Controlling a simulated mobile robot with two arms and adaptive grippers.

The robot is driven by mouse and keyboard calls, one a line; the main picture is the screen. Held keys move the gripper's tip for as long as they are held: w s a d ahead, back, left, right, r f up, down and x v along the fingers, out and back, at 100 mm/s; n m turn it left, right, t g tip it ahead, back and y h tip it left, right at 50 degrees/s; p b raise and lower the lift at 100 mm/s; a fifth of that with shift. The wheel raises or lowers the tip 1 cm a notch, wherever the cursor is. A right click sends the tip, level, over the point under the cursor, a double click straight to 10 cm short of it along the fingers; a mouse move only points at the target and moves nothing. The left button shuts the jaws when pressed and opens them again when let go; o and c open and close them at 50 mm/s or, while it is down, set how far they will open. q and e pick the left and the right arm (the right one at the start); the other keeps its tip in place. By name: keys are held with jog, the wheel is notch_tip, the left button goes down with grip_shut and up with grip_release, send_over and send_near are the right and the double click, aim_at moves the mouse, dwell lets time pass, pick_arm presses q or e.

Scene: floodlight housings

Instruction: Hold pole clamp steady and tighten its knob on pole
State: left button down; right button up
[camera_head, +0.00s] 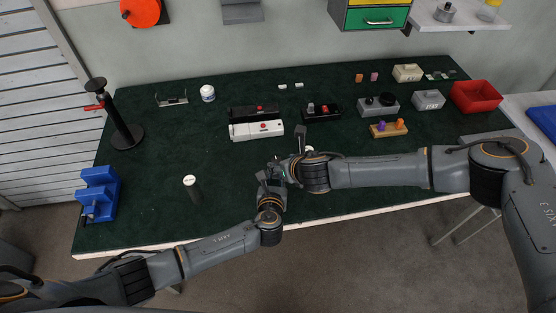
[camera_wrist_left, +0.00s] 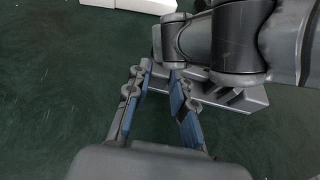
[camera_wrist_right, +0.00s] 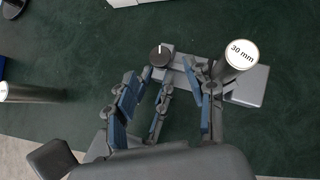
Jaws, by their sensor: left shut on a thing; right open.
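The pole clamp is a grey block (camera_wrist_right: 186,68) with a round black knob (camera_wrist_right: 160,53) at its left end in the right wrist view. It sits beside a dark upright pole (camera_wrist_right: 235,66) whose white top reads "30 mm". In the left wrist view the grey clamp body (camera_wrist_left: 232,96) shows partly behind my right arm. My left gripper (camera_head: 271,179) is shut on the clamp, though its fingertips (camera_wrist_left: 165,75) are partly covered. My right gripper (camera_head: 287,171) is open close above the clamp, its blue-padded fingers (camera_wrist_right: 165,90) short of the knob. My arms hide the clamp in the head view.
Another labelled dark pole (camera_head: 192,189) stands left on the green table. A blue vise (camera_head: 98,194) and a black stand (camera_head: 124,128) are at the left edge. White and black housings (camera_head: 256,130) lie behind my grippers. A red bin (camera_head: 475,97) is at right.

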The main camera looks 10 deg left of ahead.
aim_at(277, 160)
jog(key=shift+x, duration=2.85)
jog(key=shift+c, duration=0.2)
